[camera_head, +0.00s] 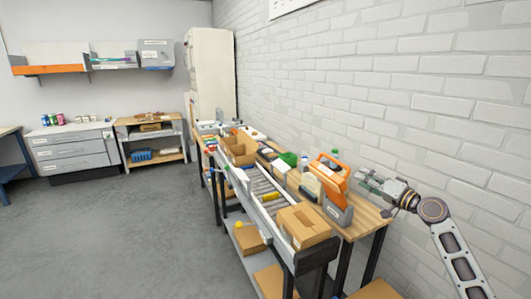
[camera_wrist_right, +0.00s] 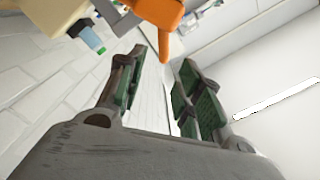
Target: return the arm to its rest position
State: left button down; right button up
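My right arm (camera_head: 455,255) comes in from the lower right in the head view. Its gripper (camera_head: 362,177) is raised at the right end of the workbench, next to the brick wall and just right of an orange case (camera_head: 330,172). In the right wrist view the two green-padded fingers (camera_wrist_right: 165,78) stand apart with nothing between them. The orange thing (camera_wrist_right: 162,12) shows beyond the fingertips there, and I see no contact. My left gripper is not in the head view.
A wooden workbench (camera_head: 372,222) runs along the wall. A roller conveyor (camera_head: 262,187) with a cardboard box (camera_head: 303,225) stands before it. A grey bin (camera_head: 337,211) is near the gripper. A tall cabinet (camera_head: 211,75) is at the back. The floor (camera_head: 130,235) at left is clear.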

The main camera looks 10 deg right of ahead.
jog(key=s+a+f+n+g, duration=0.2)
jog(key=s+a+f, duration=0.35)
jog(key=f, duration=0.25)
jog(key=s+a+f+n+g+h, duration=0.1)
jog(key=s+a+f+n+g, duration=0.2)
jog(key=a+f, duration=0.4)
jog(key=s+a+f+n+g, duration=0.15)
jog(key=s+a+f, duration=0.3)
jog(key=f, duration=0.45)
jog(key=s+a+f+g+h, duration=0.2)
jog(key=s+f+g+h, duration=0.15)
jog(key=s, duration=0.95)
jog(key=s+a+f+g+h, duration=0.1)
jog(key=s+f+g+h, duration=0.3)
jog(key=s, duration=0.8)
notch_tip(320, 180, down, 34)
jog(key=s+d+n+y, duration=0.1)
jog(key=s+y, duration=0.1)
jog(key=s+d+f, duration=0.3)
jog(key=s+f, duration=0.7)
jog(key=s+d+f+g, duration=0.1)
jog(key=s+d+f, duration=0.3)
jog(key=s+f, duration=0.5)
jog(key=shift+s+f+h, duration=0.35)
jog(key=shift+s+h, duration=0.1)
jog(key=shift+s, duration=0.7)
jog(key=shift+n, duration=0.25)
